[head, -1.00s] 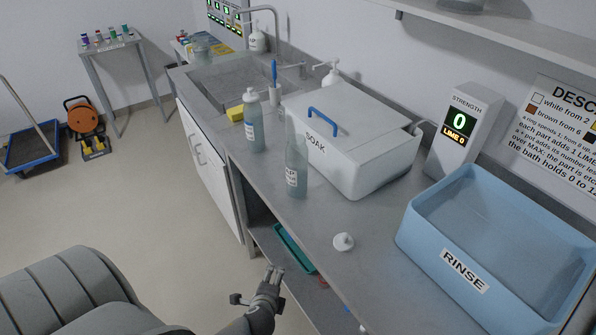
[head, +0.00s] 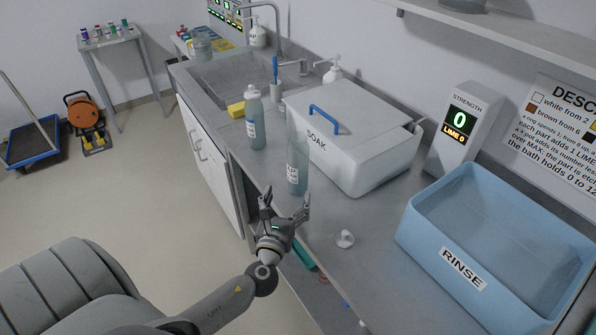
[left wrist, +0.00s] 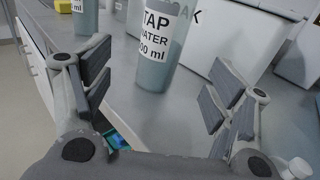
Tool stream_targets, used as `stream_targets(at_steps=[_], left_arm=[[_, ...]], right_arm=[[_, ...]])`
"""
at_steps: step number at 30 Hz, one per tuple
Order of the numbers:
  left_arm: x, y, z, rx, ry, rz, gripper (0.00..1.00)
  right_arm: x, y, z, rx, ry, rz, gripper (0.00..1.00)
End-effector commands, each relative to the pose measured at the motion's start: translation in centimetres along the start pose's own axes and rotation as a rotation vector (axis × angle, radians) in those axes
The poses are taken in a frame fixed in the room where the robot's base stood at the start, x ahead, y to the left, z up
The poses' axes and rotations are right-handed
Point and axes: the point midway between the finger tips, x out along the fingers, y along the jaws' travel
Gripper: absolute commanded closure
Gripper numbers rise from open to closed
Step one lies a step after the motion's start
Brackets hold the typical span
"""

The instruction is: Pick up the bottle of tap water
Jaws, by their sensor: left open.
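The bottle of tap water (head: 297,168) stands upright on the grey counter near its front edge, in front of the SOAK box. In the left wrist view the bottle (left wrist: 158,45) shows its "TAP WATER" label, beyond and between my fingers. My left gripper (head: 285,203) is open and empty, at the counter's front edge just short of the bottle. Its spread fingers also show in the left wrist view (left wrist: 165,85). The gripper is not around the bottle. My right gripper is not in view.
A second similar bottle (head: 255,118) stands behind and left. The white SOAK box (head: 362,145) is close behind the tap water. A small white cap-like piece (head: 345,239) lies to the right. The blue RINSE tub (head: 440,262) is at the right, the sink (head: 235,80) farther back.

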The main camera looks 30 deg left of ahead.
Motion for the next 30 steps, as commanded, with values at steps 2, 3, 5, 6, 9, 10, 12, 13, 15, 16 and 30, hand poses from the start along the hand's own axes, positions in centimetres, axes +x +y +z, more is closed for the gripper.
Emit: stream_targets(at_steps=[2, 3, 5, 6, 9, 10, 12, 13, 15, 16, 30], left_arm=[[1.0, -0.1, 0.2, 0.015, -0.005, -0.003, 0.21], [1.6, -0.1, 0.3, 0.015, -0.005, -0.003, 0.21], [2.6, -0.1, 0.3, 0.013, -0.005, -0.003, 0.21], [3.1, -0.1, 0.3, 0.013, -0.004, -0.003, 0.21], [4.4, -0.1, 0.2, 0.010, -0.004, -0.002, 0.21], [4.6, -0.1, 0.2, 0.010, -0.003, -0.002, 0.21], [5.1, -0.1, 0.2, 0.010, -0.003, -0.002, 0.21], [5.2, -0.1, 0.1, 0.009, -0.003, -0.002, 0.21], [5.5, -0.1, 0.1, 0.009, -0.002, -0.002, 0.21], [5.7, -0.1, 0.2, 0.009, -0.002, -0.002, 0.21], [10.4, -0.5, 0.3, 0.007, -0.001, -0.002, 0.21]], right_arm=[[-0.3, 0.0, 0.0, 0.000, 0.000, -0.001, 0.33], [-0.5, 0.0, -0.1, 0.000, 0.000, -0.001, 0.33], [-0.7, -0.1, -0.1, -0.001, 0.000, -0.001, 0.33], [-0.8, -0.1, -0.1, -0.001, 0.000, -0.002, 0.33], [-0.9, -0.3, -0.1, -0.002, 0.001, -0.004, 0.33], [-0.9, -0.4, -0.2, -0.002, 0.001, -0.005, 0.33], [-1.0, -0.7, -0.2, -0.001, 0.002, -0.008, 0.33], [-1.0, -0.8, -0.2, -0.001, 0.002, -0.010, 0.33], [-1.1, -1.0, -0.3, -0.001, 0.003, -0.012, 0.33], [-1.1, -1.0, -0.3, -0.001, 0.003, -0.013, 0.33], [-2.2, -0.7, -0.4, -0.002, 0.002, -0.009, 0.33]])
